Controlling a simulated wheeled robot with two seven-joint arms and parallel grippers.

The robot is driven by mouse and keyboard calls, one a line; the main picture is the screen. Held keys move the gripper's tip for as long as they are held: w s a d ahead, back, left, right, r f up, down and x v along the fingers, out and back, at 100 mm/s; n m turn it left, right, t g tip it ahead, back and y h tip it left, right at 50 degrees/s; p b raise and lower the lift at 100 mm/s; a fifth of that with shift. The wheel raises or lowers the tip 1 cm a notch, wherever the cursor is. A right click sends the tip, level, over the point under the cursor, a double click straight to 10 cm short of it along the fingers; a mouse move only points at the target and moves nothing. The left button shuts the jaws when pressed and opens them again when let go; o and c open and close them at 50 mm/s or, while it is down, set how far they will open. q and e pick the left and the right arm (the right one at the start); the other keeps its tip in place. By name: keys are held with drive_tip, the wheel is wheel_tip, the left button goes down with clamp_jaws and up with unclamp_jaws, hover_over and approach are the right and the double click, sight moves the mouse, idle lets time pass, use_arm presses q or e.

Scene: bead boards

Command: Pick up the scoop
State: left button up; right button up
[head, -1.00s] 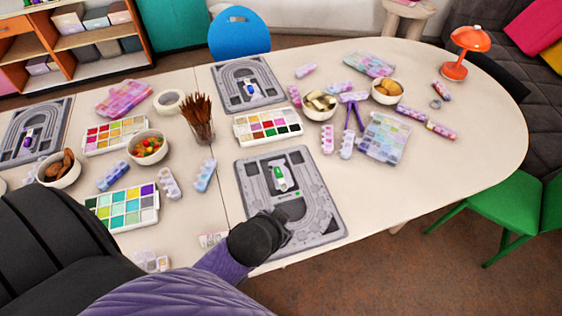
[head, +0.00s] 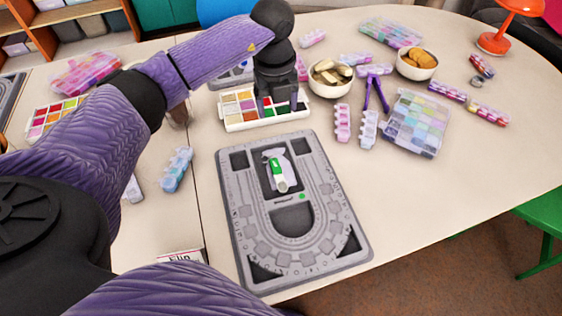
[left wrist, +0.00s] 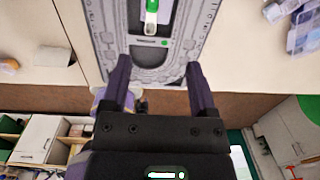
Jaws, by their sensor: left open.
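The scoop (head: 280,184), white with a green part, lies on the grey bead board (head: 236,226), in its upper recess. My left gripper (head: 279,106) is open and empty, pointing down, beyond the scoop in the head view and in front of the bead box with colourful compartments. In the left wrist view the two open fingers (left wrist: 158,68) point towards the grey board, and the scoop (left wrist: 151,20) shows at the top edge, ahead of the fingers and apart from them. My right gripper is not in view.
The colourful box (head: 235,123) stands behind the board. A bowl of pale pieces (head: 330,90), purple pliers (head: 376,92) and a clear bead case (head: 415,124) stand right of my gripper. A name card (head: 182,257) lies left of the board. The table right of the board is clear.

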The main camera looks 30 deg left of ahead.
use_arm(q)
drive_tip(key=b, duration=0.5)
approach(274, 161)
drive_tip(key=shift+w+d+g, duration=0.3)
drive_tip(key=shift+w, duration=0.25)
drive_tip(key=shift+f, duration=0.2)
drive_tip(key=f+b, duration=0.1)
drive_tip(key=f, duration=0.2)
drive_tip(key=f+b, duration=0.2)
drive_tip(key=f, duration=0.1)
drive_tip(key=f+b, duration=0.1)
drive_tip(key=f, duration=0.2)
drive_tip(key=shift+s+a, duration=0.25)
drive_tip(key=shift+s, duration=0.1)
drive_tip(key=shift+f+b, duration=0.1)
drive_tip(key=shift+b, duration=0.2)
drive_tip(key=shift+r, duration=0.2)
drive_tip(key=shift+c, duration=0.4)
clamp_jaws()
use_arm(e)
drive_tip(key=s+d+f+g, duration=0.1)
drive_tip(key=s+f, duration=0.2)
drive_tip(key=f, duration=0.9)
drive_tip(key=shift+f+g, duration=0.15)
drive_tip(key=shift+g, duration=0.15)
